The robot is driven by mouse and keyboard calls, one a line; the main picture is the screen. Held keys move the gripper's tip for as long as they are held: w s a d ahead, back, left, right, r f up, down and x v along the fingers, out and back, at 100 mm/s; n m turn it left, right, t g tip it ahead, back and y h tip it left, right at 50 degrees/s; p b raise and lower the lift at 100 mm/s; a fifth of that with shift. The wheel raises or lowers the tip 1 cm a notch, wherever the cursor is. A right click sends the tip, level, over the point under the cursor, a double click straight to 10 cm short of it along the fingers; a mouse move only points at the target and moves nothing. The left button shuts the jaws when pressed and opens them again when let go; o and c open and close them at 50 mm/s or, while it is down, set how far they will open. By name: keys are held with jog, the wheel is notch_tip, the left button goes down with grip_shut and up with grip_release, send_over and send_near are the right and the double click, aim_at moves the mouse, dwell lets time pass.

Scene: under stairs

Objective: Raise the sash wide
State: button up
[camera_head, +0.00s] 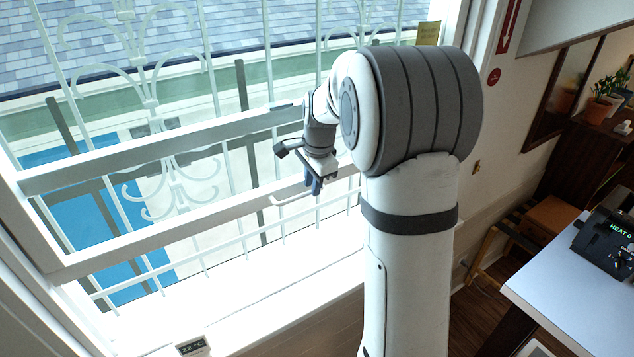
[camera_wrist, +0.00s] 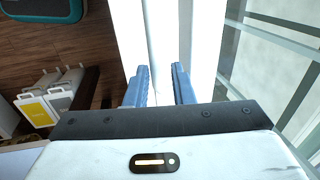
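My gripper (camera_head: 314,186) is beside the right part of the sash, close to the handle, with blue fingers pointing down. In the wrist view my gripper (camera_wrist: 161,85) has its fingers apart, with a white surface beyond and nothing visibly held. I cannot tell whether the fingers touch the handle.
A white scrolled grille (camera_head: 150,100) stands outside the glass. A small temperature display (camera_head: 192,346) is on the sill. A table (camera_head: 570,285) with a black device (camera_head: 608,243) stands at the right. A wooden stool (camera_head: 550,215) is near the wall.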

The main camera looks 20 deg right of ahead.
jog(key=shift+o, duration=0.9)
jog(key=shift+s+d+f, duration=0.1)
notch_tip(320, 180, up, 8)
jog(key=s+b, duration=0.1)
jog(key=b, duration=0.1)
jog(key=shift+s+d+f, duration=0.15)
jog(key=shift+s, duration=0.05)
jog(key=s+a+f+n+b, duration=0.2)
jog(key=s+f+n, duration=0.2)
jog(key=s, duration=0.5)
jog(key=s+a+f+n+b, duration=0.2)
jog(key=s+a+f+n, duration=0.1)
jog(key=s+n, duration=0.3)
jog(key=s+a+f+n+t+b, duration=0.1)
jog(key=s+f+n, duration=0.4)
jog(key=s, duration=0.6)
jog(key=shift+s+a+n+b, duration=0.35)
jog(key=shift+a+b, duration=0.25)
jog(key=shift+a, duration=0.1)
